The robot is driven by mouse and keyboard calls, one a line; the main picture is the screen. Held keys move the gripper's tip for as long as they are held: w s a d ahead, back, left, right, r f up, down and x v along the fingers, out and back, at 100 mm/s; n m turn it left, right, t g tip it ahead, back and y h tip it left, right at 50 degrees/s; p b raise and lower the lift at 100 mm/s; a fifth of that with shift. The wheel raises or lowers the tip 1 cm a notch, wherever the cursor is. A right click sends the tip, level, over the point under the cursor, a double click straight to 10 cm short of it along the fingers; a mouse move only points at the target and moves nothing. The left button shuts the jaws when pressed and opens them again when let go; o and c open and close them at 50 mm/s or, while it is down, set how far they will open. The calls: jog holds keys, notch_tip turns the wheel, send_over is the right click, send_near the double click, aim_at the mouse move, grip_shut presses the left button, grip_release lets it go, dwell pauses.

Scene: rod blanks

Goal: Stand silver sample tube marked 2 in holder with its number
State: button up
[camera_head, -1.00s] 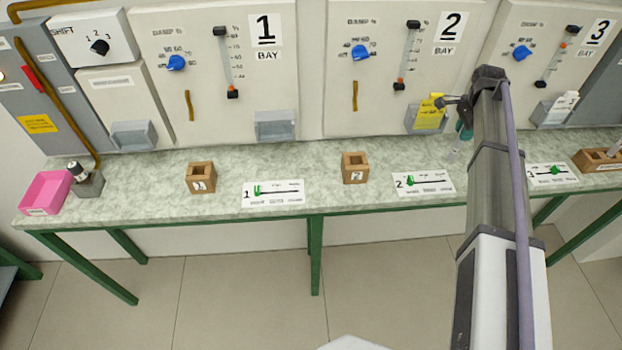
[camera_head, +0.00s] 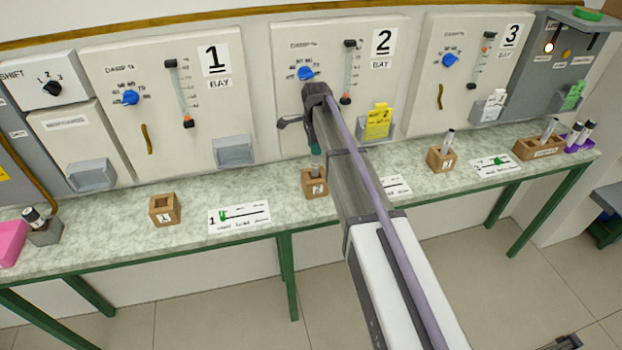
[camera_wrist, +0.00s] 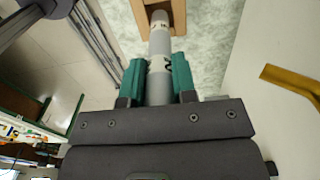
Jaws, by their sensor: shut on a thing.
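My gripper (camera_head: 314,148) is shut on a silver-grey sample tube (camera_head: 316,164), its teal fingers on both sides of it. The tube is upright above the wooden holder marked 2 (camera_head: 314,186), in front of bay 2. The wrist view shows the tube (camera_wrist: 160,42) between the fingers of my gripper (camera_wrist: 158,78), with a dark mark partly showing on it. Its far end lines up with the dark opening of the wooden holder (camera_wrist: 141,14). I cannot tell whether the end is inside the opening or just above it.
An empty wooden holder marked 1 (camera_head: 164,210) stands to the left. Another holder (camera_head: 441,158) on the right has a tube in it. A wooden block (camera_head: 538,147) and purple rack (camera_head: 577,138) stand farther right. Instruction cards (camera_head: 239,216) lie between, and panels rise behind the bench.

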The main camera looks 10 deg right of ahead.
aim_at(315, 161)
notch_tip(315, 161, down, 7)
jog(key=b, duration=0.4)
jog(key=shift+b, duration=0.4)
jog(key=shift+r, duration=0.25)
jog(key=shift+f, duration=0.15)
jog(key=o, duration=0.9)
notch_tip(315, 161, up, 13)
jog(key=p, duration=1.2)
jog(key=shift+f+p, duration=0.2)
jog(key=shift+p, duration=0.15)
jog(key=shift+s+f, duration=0.15)
jog(key=shift+s, duration=0.05)
jog(key=s+n, duration=1.7)
jog(key=s, duration=1.3)
